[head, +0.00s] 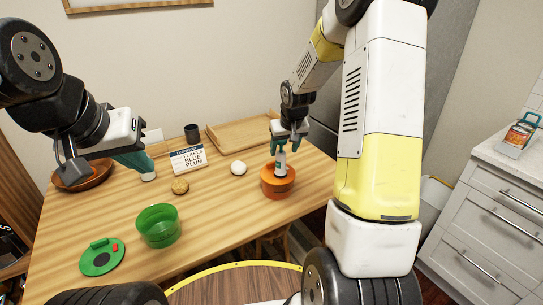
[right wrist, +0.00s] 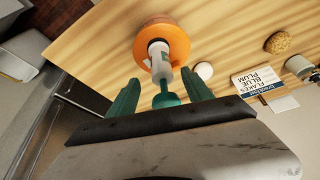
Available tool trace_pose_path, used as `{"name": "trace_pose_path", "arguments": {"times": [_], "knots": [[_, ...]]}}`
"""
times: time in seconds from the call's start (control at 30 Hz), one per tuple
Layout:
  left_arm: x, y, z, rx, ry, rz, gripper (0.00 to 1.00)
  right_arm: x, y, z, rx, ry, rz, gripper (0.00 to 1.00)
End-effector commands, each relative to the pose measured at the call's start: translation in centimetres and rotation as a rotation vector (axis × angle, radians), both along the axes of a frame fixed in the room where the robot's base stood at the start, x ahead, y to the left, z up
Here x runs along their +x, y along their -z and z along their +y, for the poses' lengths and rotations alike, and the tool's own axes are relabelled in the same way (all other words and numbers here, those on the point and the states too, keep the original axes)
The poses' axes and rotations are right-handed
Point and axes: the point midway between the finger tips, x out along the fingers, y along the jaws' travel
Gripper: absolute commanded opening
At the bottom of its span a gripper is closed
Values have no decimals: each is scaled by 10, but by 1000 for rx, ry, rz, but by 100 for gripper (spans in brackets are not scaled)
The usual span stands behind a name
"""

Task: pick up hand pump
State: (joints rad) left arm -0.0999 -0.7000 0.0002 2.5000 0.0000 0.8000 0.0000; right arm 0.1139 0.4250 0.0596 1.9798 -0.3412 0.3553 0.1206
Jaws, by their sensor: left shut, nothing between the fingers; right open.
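The hand pump (head: 281,164) has a white and teal body and stands in or on an orange round container (head: 277,187) at the right of the table. In the right wrist view the pump (right wrist: 160,58) rises from the orange container (right wrist: 177,38), its teal handle end toward me. My right gripper (head: 287,133) is open, its teal fingers on either side of the pump's handle (right wrist: 166,97) in the right wrist view; contact cannot be told. My left gripper (head: 135,161) is shut and empty over the table's left side, overlapping a small white jar (head: 149,177) in the head view.
A green bowl (head: 158,226) and a green disc (head: 102,257) lie front left. A labelled box (head: 188,160), a brown lump (head: 180,187) and a white ball (head: 238,168) are mid-table. Front centre is clear.

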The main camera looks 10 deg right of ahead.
Motion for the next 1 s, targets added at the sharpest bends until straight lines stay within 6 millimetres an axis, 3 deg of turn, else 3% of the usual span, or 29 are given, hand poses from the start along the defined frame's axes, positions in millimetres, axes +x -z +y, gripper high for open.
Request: {"name": "trace_pose_path", "arguments": {"times": [0.4,0.7,1.0], "knots": [[0,0,0,0,0,0,0,23,50,5,1,0,1,59],[0,0,0,0,0,0,0,25,54,5,0,1,0,59],[0,0,0,0,0,0,0,25,54,5,0,1,0,2]]}}
